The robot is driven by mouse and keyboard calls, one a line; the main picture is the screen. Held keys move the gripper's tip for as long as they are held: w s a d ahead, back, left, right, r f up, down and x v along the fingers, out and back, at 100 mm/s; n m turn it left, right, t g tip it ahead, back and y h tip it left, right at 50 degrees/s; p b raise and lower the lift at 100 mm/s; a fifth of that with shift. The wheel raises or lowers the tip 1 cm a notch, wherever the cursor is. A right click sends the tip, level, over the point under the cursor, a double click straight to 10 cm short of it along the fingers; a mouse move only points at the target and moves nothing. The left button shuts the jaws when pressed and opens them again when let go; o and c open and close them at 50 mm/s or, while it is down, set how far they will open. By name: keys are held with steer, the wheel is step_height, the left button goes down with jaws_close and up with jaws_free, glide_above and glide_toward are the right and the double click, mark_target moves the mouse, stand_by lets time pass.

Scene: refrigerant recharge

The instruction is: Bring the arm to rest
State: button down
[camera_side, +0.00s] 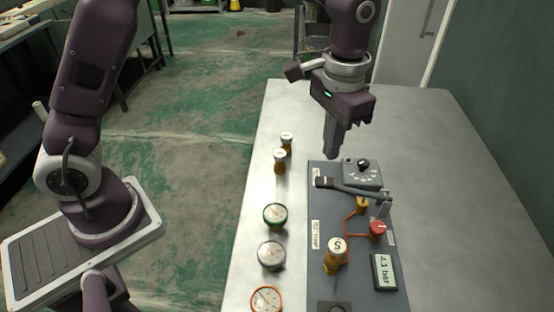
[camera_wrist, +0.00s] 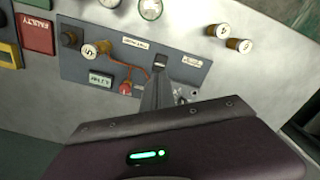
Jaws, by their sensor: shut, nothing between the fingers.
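My gripper (camera_side: 332,154) points down above the far end of the grey panel board (camera_side: 340,285). Its fingers are together with nothing between them. In the wrist view the shut fingers (camera_wrist: 157,85) reach over the board's edge, near a black lever handle. In the side view the black-handled lever (camera_side: 350,187) lies across the board, below and apart from the fingertips. The board also carries a dial box (camera_side: 362,172), a red knob (camera_side: 378,229), an amber canister (camera_side: 335,258) with a pale cap, and a display (camera_side: 384,271) reading 4.1 bar.
Two amber canisters (camera_side: 280,162) stand left of the board's far end. Round gauges (camera_side: 271,254) line the table's left side. A red tray marked FAULTY (camera_wrist: 37,36) shows in the wrist view. The table's right side (camera_side: 455,190) is clear.

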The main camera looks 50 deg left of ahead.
steer(key=s+a+r+n+t, duration=0.1)
steer(key=s+a+r+t, duration=0.1)
steer(key=s+a+r, duration=0.5)
steer(key=s+a+r+n+t, duration=0.15)
steer(key=s+a+r, duration=0.35)
steer(key=s, duration=0.5)
steer(key=s+f+t, duration=0.1)
steer(key=s+t, duration=0.1)
steer(key=s, duration=0.4)
steer(key=shift+a, duration=0.15)
steer(key=shift+n, duration=0.25)
